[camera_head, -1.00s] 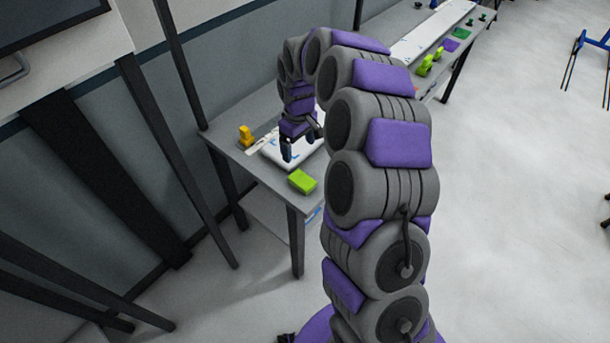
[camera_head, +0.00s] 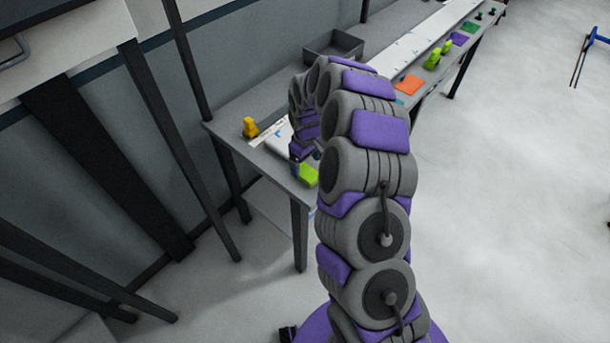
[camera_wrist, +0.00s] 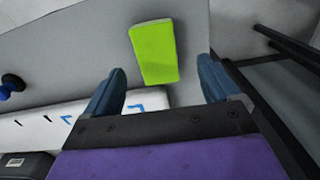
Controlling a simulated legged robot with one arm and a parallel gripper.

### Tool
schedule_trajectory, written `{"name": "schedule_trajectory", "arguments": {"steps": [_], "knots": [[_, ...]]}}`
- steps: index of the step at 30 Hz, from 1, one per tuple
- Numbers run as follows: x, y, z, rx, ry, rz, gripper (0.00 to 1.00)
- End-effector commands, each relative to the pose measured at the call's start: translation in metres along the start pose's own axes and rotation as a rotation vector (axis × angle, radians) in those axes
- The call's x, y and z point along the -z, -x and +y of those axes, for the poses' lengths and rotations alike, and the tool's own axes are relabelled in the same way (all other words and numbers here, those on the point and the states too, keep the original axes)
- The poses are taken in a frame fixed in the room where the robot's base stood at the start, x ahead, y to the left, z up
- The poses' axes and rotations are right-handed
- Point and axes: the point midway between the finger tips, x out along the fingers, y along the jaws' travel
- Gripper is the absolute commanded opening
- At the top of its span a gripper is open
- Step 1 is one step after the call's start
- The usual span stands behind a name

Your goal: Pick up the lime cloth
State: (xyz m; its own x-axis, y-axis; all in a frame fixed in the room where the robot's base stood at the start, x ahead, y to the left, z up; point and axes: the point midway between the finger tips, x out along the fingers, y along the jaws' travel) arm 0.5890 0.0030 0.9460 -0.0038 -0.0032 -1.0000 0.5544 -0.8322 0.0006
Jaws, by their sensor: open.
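The lime cloth (camera_head: 308,175) is a folded bright green block lying on the near end of the grey table, close to its front edge. In the wrist view the lime cloth (camera_wrist: 154,52) lies ahead of my fingers, roughly between their lines and not enclosed by them. My gripper (camera_wrist: 160,82) is open, with its two blue fingers apart and nothing between them. In the head view my gripper (camera_head: 298,168) is at the cloth's left side, partly hidden by my arm. I cannot tell from there whether it touches the cloth.
A yellow tool (camera_head: 250,127) stands at the table's left edge. A white board with blue marks (camera_wrist: 92,112) lies beside the cloth. Further back are a dark grey bin (camera_head: 334,46), an orange cloth (camera_head: 408,84), a purple cloth (camera_head: 459,39) and green tools (camera_head: 433,59).

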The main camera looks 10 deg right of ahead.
Motion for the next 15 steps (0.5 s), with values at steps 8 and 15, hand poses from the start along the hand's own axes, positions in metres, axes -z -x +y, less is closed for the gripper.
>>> {"name": "schedule_trajectory", "arguments": {"steps": [8,15], "knots": [[0.005,-0.029,0.001,-0.002,0.002,0.001,0.89],[0.004,-0.052,0.001,-0.001,0.0,0.001,0.89]]}}
